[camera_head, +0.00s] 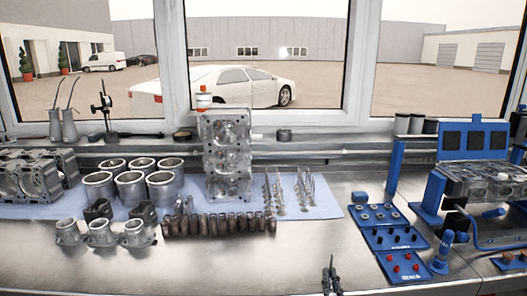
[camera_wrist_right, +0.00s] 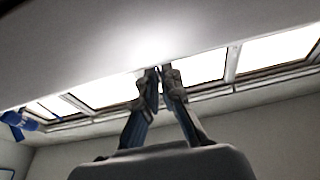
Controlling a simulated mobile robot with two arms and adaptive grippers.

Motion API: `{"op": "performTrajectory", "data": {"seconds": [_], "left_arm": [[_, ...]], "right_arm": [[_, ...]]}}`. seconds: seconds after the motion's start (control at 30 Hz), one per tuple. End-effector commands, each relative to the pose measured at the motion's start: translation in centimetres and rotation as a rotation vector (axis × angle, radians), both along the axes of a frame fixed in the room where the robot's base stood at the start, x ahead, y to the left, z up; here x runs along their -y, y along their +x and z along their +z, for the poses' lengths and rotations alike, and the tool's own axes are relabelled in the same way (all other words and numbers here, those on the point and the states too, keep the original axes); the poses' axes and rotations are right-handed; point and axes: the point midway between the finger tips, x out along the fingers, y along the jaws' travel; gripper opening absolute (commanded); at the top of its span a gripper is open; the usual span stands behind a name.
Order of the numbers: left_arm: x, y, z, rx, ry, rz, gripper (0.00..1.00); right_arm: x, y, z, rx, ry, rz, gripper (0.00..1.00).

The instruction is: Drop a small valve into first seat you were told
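Several thin metal valves stand in two groups on the blue mat, a left group (camera_head: 276,192) and a right group (camera_head: 305,188). I cannot tell which group is the small ones. A grey cylinder head (camera_head: 227,160) with round chambers stands upright left of them. Another metal engine part (camera_head: 488,180) lies on a blue stand at the right; its seats cannot be made out. My right gripper (camera_head: 331,270) is at the front edge of the bench, well in front of the valves. In the wrist view its fingers (camera_wrist_right: 164,72) come together with nothing visible between them. My left gripper is out of view.
Metal cylinder sleeves (camera_head: 131,187) and a row of dark cylindrical parts (camera_head: 218,224) occupy the mat's left and middle. The bench between mat and trays is clear.

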Motion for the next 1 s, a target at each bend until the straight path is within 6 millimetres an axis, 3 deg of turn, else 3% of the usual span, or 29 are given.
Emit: {"op": "performTrajectory", "data": {"seconds": [0.53,1.0], "left_arm": [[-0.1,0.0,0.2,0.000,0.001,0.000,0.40],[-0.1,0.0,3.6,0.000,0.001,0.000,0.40]], "right_arm": [[0.0,0.0,0.3,0.001,0.000,0.000,0.00],[0.0,0.0,4.0,0.000,0.001,0.000,0.00]]}}
